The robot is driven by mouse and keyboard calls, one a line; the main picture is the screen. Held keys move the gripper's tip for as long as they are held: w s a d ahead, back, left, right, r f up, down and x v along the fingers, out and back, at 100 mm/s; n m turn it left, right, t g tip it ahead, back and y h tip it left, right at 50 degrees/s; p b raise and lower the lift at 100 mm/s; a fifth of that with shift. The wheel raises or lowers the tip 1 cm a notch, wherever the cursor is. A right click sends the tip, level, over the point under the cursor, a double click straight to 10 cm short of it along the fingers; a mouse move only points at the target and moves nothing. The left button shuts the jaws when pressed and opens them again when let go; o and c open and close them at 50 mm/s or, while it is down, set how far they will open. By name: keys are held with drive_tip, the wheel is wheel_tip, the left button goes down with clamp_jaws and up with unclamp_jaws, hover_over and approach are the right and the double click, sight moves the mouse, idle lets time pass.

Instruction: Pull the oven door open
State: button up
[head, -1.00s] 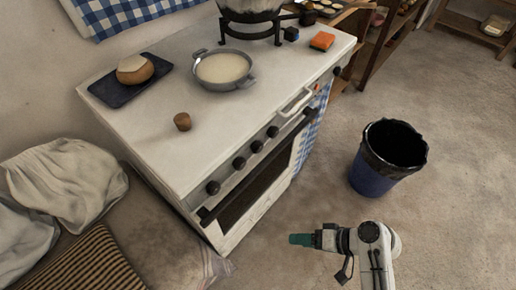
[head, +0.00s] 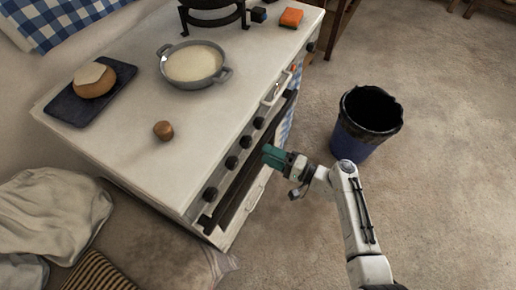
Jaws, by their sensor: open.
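The white stove has an oven door (head: 240,204) on its front face, with a dark bar handle (head: 228,203) along its top edge. The door looks closed. My gripper (head: 270,156), with teal fingers, is in front of the stove by the upper right part of the door, below the knobs. It covers part of the handle line. I cannot tell whether the fingers touch the handle. The gripper is open, and nothing shows between its fingers.
A pan (head: 194,66), a tray (head: 75,109) with bread, a cork-like piece (head: 163,130) and an orange sponge (head: 291,18) are on the stove top. Sacks (head: 50,215) lie at the left.

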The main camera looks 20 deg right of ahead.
sight(259, 151)
drive_tip(key=shift+x, duration=2.2)
clamp_jaws()
